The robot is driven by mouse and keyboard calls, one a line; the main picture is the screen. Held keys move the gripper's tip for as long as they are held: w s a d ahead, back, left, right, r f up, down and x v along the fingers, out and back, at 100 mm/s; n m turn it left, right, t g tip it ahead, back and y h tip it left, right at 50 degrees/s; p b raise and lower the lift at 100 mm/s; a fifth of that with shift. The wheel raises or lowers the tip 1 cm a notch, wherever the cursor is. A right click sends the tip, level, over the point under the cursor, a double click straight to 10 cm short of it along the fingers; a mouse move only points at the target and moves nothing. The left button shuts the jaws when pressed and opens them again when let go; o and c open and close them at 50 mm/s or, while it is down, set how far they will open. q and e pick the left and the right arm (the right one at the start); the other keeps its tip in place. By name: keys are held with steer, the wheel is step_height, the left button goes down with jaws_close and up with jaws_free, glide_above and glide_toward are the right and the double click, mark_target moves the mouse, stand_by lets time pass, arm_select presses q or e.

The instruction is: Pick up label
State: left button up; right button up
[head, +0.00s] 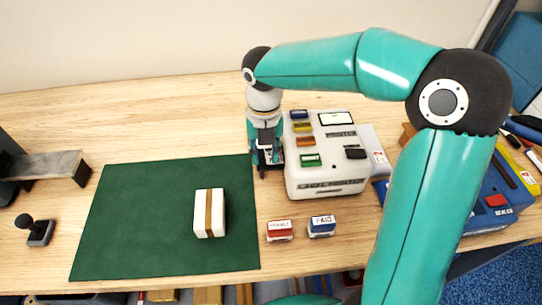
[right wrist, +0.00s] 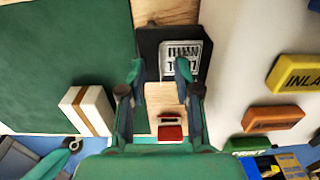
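A white label (right wrist: 182,58) with black print lies on a dark plate (right wrist: 150,45) at the side of the white label machine (head: 326,178). My right gripper (head: 268,158) is at the machine's left side, over that plate. In the right wrist view my right gripper (right wrist: 159,72) is open, its two fingers apart. The right finger overlaps the label's lower part and the left finger is left of the label. I cannot tell whether either finger touches it. In the head view the gripper mostly hides the label. My left gripper does not show.
A white carton with a brown strip (head: 209,212) lies on the green mat (head: 135,220). A red stamp (head: 279,231) and a blue stamp (head: 321,226) stand in front of the machine. Coloured buttons sit on its top. A black-handled stamp (head: 38,231) stands at left.

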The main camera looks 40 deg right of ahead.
jaws_close()
stand_by(0.3)
